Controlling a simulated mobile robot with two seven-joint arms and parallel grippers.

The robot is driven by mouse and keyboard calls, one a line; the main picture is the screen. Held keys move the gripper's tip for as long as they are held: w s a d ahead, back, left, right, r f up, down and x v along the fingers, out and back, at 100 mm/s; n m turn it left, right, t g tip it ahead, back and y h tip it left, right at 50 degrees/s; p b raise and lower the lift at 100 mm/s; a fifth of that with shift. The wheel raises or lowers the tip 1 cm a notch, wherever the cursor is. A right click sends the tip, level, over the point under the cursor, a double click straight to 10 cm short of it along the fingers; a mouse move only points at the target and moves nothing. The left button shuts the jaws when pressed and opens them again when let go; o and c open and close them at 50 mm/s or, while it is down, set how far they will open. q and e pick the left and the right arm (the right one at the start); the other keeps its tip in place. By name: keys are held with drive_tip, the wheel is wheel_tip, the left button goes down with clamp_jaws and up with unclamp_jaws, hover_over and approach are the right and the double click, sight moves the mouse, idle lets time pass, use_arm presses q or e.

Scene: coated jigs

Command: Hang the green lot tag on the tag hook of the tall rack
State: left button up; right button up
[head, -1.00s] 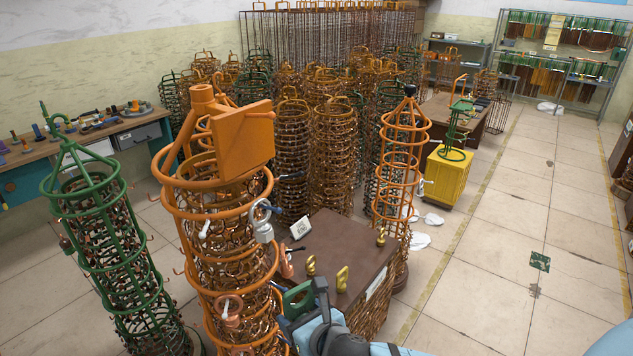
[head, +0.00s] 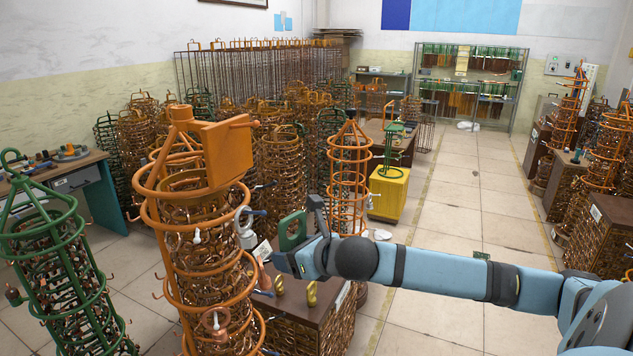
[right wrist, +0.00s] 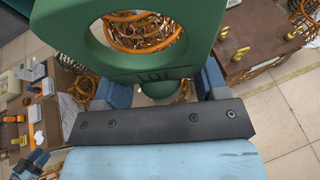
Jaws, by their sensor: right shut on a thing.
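The tall orange rack (head: 150,212) stands to the left of the tag, with an orange block on top. A light grey hook-like piece (head: 245,230) shows at its right side, left of the tag; I cannot tell whether it is the tag hook. A blue and dark part at the right wrist view's lower left may be my left gripper (right wrist: 32,162).
A green rack (head: 50,270) is at the left. Another orange rack (head: 348,175) and a yellow cabinet (head: 388,192) stand behind.

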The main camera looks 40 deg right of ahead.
drive_tip(key=s+d+r+y+b, duration=0.1)
drive_tip(key=s+r, duration=0.1)
drive_tip(key=r, duration=0.7)
drive_tip(key=s+d+r+n+b, duration=0.1)
drive_tip(key=d+r+b, duration=0.1)
drive_tip(key=r, duration=0.8)
drive_tip(key=shift+s+r+n+y, duration=0.3)
drive_tip(key=shift+s+y, duration=0.05)
drive_tip(key=shift+y, duration=0.05)
drive_tip(key=shift+f, duration=0.15)
